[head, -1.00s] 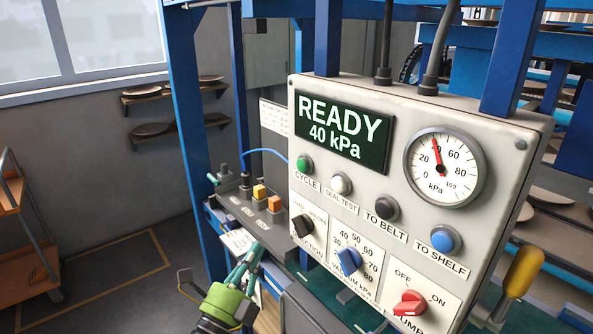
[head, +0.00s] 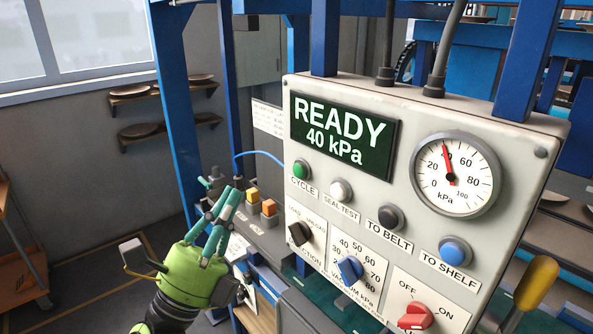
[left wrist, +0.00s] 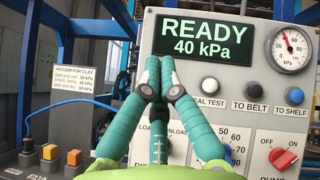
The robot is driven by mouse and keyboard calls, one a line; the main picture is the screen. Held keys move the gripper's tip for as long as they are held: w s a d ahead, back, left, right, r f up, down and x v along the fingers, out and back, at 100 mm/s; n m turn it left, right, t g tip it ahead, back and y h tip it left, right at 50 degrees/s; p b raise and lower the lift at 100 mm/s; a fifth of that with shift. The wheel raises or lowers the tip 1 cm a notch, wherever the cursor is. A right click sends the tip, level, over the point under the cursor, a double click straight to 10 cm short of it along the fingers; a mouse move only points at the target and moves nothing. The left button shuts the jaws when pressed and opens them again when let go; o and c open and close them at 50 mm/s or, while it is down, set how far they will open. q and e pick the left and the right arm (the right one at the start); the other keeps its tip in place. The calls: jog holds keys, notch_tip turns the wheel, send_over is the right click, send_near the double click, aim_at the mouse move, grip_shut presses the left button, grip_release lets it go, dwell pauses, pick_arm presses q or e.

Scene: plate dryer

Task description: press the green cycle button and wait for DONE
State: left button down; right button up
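The green CYCLE button (head: 301,169) is on the grey control panel (head: 535,165), below the left part of the display (head: 341,136). The display reads READY and 40 kPa, and also shows in the left wrist view (left wrist: 207,37). My left gripper (head: 232,192) is left of the panel and lower than the button, apart from it in the head view. In the left wrist view its teal fingertips (left wrist: 160,62) are together with nothing between them. The fingers there cover the area left of SEAL TEST, and the green button is hidden. My right gripper is not in view.
Other controls are the white SEAL TEST button (head: 341,191), black TO BELT button (head: 391,217), blue TO SHELF button (head: 455,251), blue vacuum knob (head: 350,269) and red pump switch (head: 415,316). The gauge (head: 455,175) needle is near 40. Blue posts (head: 178,120) frame the left side.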

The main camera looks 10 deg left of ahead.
aim_at(301, 170)
pick_arm(q)
jog(key=w+d, duration=0.5)
jog(key=w, duration=0.2)
jog(key=shift+d, duration=0.15)
jog(key=shift+b, duration=0.3)
dwell(1.2)
jog(key=shift+w+d, duration=0.25)
jog(key=shift+w, duration=0.05)
